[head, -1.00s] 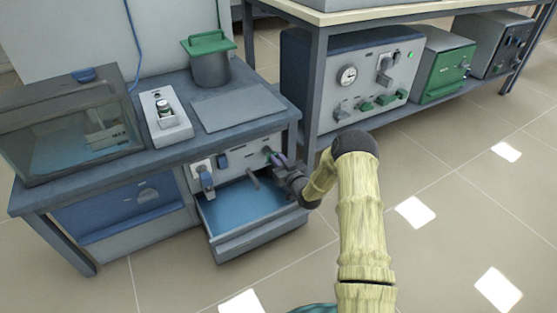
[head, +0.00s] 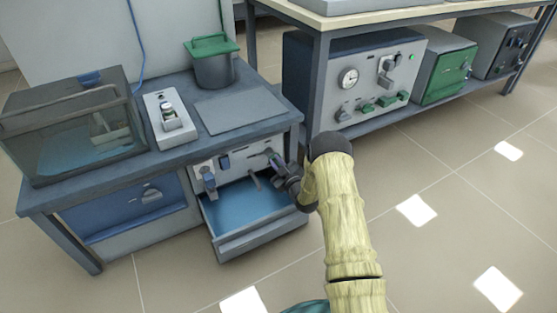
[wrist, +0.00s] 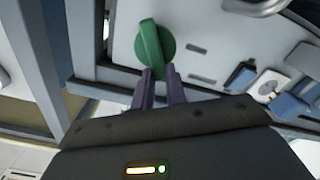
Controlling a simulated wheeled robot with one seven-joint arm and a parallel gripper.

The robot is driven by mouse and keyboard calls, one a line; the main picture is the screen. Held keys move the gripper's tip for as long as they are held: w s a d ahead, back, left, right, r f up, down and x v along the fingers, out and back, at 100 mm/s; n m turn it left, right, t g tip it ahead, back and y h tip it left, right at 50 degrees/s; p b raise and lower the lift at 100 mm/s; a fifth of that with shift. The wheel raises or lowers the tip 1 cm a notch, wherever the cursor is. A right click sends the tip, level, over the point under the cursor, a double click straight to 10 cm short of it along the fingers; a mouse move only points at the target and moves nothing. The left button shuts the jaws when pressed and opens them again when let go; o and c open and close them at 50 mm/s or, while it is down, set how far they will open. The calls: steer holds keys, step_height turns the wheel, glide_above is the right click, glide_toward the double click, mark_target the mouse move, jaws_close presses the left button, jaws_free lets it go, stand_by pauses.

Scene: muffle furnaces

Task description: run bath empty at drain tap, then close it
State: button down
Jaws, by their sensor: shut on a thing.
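My gripper (wrist: 159,72) has its purple fingers closed on the lower end of a green knob (wrist: 150,38) on a pale panel in the wrist view. In the head view my gripper (head: 275,160) is at the right of the panel above an open drawer, and mostly hides the knob. I take this knob as the drain tap; no label is readable. A glass bath (head: 75,125) with some bluish water low in it stands on the bench at left. A short spout (head: 253,181) points over the drawer (head: 262,240), whose inside is blue. Flow from the spout cannot be made out.
Blue-handled levers (head: 208,180) sit left on the same panel. A green-lidded pot (head: 213,65), a small white device (head: 168,122) and a flat grey plate (head: 240,108) are on the bench. Furnaces (head: 365,80) stand under the bench at right. Floor in front is free.

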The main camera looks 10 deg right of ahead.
steer(key=n+p, duration=0.1)
steer(key=n, duration=0.3)
steer(key=f+n+p, duration=0.1)
steer(key=n, duration=0.3)
steer(key=a+f+n+p, duration=0.1)
steer(key=n, duration=0.3)
steer(key=shift+s+a+f, duration=0.1)
steer(key=shift+s+f, duration=0.1)
steer(key=shift+s, duration=0.05)
steer(key=c, duration=1.4)
jaws_free()
steer(key=shift+c, duration=0.2)
steer(key=shift+s, duration=0.1)
steer(key=p+v, duration=0.9)
steer(key=v, duration=0.8)
